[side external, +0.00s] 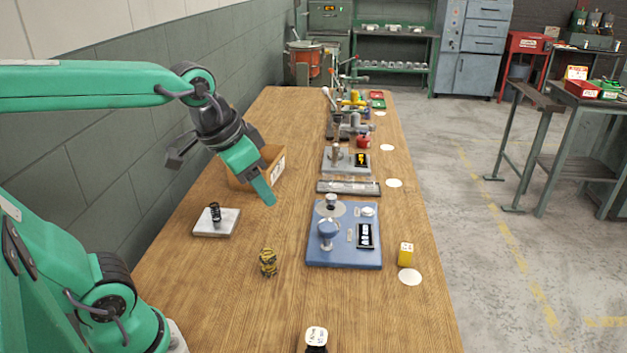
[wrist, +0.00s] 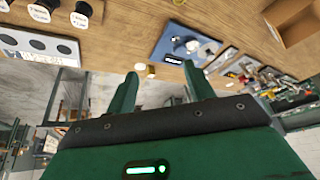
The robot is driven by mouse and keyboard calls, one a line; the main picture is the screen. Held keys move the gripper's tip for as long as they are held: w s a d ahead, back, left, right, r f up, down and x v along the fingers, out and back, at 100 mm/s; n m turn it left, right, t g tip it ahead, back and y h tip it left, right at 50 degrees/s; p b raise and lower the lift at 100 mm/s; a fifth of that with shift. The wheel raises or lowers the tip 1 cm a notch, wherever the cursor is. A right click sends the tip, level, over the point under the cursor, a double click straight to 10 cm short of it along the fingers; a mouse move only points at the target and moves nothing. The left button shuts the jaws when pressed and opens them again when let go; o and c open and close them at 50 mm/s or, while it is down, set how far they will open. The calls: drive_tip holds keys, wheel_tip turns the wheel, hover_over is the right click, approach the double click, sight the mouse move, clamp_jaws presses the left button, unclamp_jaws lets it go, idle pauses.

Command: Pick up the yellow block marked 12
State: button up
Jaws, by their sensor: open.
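A small yellow block (side external: 406,254) with a pale, marked top stands on the wooden table near its right edge, right of the blue coiler plate; the marking is too small to read surely. In the wrist view the yellow block (wrist: 151,72) is small and far off, seen between the fingertips. My gripper (side external: 264,192) is in the air over the left-middle of the table, in front of a cardboard box, well left of the block. In the wrist view my gripper (wrist: 161,72) has its two green fingers apart with nothing between them.
The blue coiler plate (side external: 318,252) with its knobs lies between my gripper and the block. A white disc (side external: 410,278) lies beside the block. A black-and-yellow piece (side external: 268,262), a spring on a pale plate (side external: 230,228) and an open box (side external: 240,182) stand leftward.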

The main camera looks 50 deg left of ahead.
drive_tip(key=w+d+m+g, duration=0.1)
drive_tip(key=w+d+m, duration=0.15)
drive_tip(key=w, duration=0.85)
drive_tip(key=m+g, duration=0.4)
drive_tip(key=m, duration=0.3)
hover_over(404, 246)
drive_tip(key=f, duration=1.8)
drive_tip(key=shift+s+a+f, duration=0.1)
drive_tip(key=shift+a+f, duration=0.1)
drive_tip(key=shift+d+f, duration=0.1)
drive_tip(key=shift+f, duration=1.55)
drive_tip(key=shift+f, duration=0.1)
drive_tip(key=shift+d+f, duration=0.1)
drive_tip(key=shift+f, duration=2.4)
